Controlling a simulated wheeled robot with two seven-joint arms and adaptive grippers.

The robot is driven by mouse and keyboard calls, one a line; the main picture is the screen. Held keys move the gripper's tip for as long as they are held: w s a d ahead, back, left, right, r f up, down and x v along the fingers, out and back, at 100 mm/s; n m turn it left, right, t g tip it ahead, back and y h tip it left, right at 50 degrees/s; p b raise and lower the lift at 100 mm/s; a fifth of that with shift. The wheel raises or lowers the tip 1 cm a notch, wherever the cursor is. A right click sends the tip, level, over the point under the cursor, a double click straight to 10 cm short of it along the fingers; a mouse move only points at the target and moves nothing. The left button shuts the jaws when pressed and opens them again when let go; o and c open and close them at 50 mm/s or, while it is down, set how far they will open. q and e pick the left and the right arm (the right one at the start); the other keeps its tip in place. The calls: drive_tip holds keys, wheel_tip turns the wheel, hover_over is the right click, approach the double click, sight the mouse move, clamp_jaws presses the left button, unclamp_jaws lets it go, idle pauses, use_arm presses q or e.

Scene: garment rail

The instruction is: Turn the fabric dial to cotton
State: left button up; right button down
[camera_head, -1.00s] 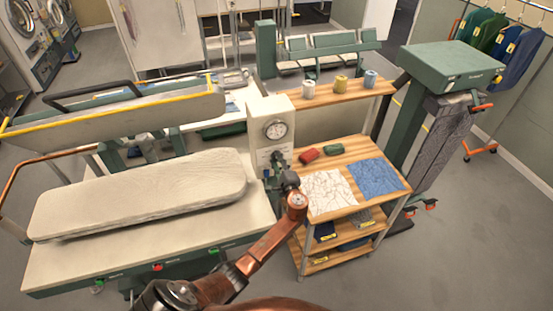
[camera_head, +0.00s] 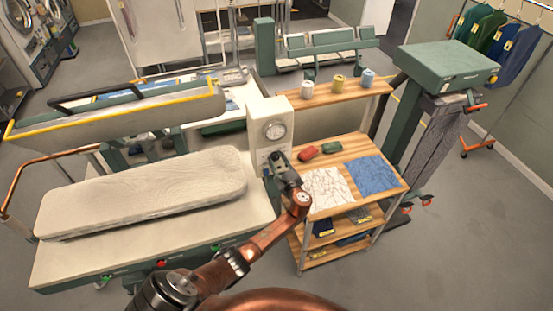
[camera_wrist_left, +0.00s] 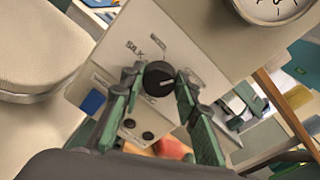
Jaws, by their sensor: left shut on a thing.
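The fabric dial (camera_wrist_left: 159,79) is a round black knob with a pale pointer mark on a light control panel (camera_wrist_left: 185,48) in the left wrist view. The mark points to the right side of the picture. The word SILK shows at the dial's upper left; other labels are too blurred or covered to read. My left gripper (camera_wrist_left: 156,82) is shut on the dial, with one green finger on each side. In the head view my left gripper (camera_head: 279,160) is at the front of the cream control box (camera_head: 262,109) and hides the dial. My right gripper is not in view.
The padded pressing board (camera_head: 140,190) lies to the left. A wooden cart (camera_head: 340,152) with folded cloths, a red block and a green block stands close on the right. A shelf (camera_head: 355,91) behind holds small spools.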

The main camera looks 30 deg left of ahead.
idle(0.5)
use_arm(q)
drive_tip(key=o, duration=1.2)
drive_tip(key=shift+c, duration=0.2)
drive_tip(key=f+v, duration=0.1)
drive_tip(key=v, duration=1.1)
drive_tip(key=shift+r, duration=0.4)
